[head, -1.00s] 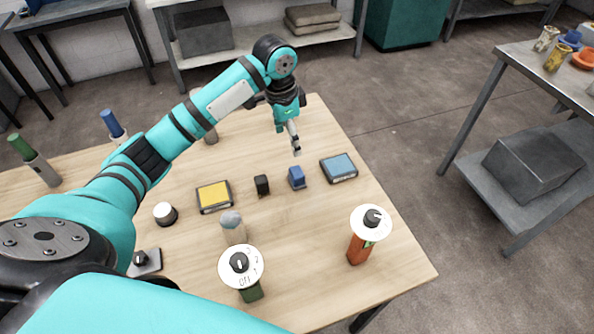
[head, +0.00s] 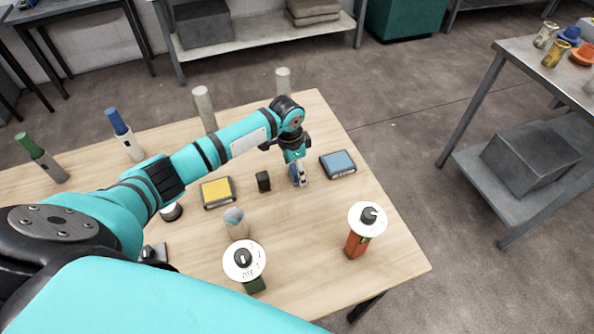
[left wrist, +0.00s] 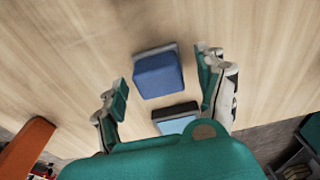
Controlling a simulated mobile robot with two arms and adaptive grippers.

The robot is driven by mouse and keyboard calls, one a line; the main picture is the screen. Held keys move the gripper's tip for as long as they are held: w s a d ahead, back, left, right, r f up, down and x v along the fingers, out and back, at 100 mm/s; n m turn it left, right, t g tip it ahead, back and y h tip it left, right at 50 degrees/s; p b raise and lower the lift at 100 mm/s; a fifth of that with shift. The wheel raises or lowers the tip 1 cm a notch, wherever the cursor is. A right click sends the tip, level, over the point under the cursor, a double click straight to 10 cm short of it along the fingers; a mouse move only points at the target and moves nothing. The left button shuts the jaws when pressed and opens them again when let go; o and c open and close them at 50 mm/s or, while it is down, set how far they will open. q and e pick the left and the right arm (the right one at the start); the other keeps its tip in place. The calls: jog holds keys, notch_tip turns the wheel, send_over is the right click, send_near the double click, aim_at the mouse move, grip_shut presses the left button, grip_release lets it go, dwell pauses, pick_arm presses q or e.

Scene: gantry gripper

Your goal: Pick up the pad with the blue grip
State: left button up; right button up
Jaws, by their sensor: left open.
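The pad with the blue grip, a small blue block on a grey base, stands on the wooden table; in the left wrist view the pad (left wrist: 158,75) lies between my left fingers. In the head view my left gripper (head: 299,180) covers most of it from above. In the left wrist view my left gripper (left wrist: 163,70) is open, one finger on each side of the blue block, with visible gaps. Whether the fingertips reach down to table level I cannot tell. My right gripper is not in view.
A dark box with a light-blue top (head: 338,163) lies close to the right of my gripper. A small black block (head: 263,181) and a yellow-topped box (head: 217,191) lie to the left. Dial-topped posts (head: 367,218) stand nearer. Bare table (head: 310,245) lies in front.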

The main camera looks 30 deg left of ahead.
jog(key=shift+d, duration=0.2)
pick_arm(q)
jog(key=c, duration=1.2)
jog(key=shift+c, duration=0.2)
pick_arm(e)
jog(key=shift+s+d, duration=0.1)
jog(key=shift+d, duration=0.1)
